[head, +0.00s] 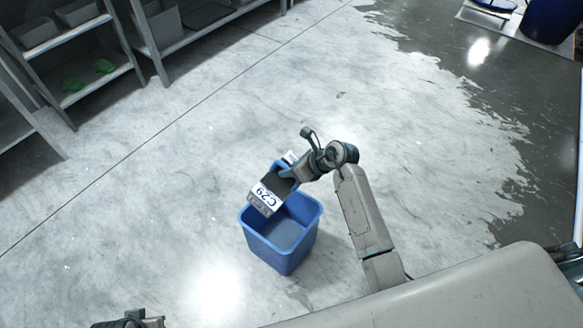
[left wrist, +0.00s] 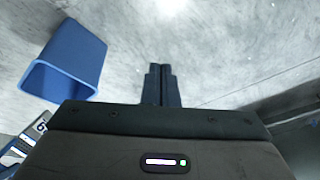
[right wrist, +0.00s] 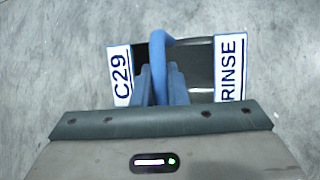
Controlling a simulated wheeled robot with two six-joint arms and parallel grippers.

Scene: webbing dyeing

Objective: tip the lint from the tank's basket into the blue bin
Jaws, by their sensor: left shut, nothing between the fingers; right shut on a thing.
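The blue bin (head: 262,248) stands upright on the floor in the head view. It also shows at the left of the left wrist view (left wrist: 72,62). The basket (head: 283,185), with a C29 label, is held over the bin's back-left rim and looks tilted. My right gripper (head: 291,171) is shut on the basket's blue handle (right wrist: 163,38); C29 and RINSE labels flank it in the right wrist view. No lint can be made out in the basket or bin. My left gripper (left wrist: 161,82) is shut and empty, apart from the bin.
Grey shelves (head: 100,82) with bins and green items stand at the upper left. A wet dark patch (head: 480,150) covers the floor at the right. A dark blue drum (head: 549,20) stands at the upper right. The floor around the bin is clear.

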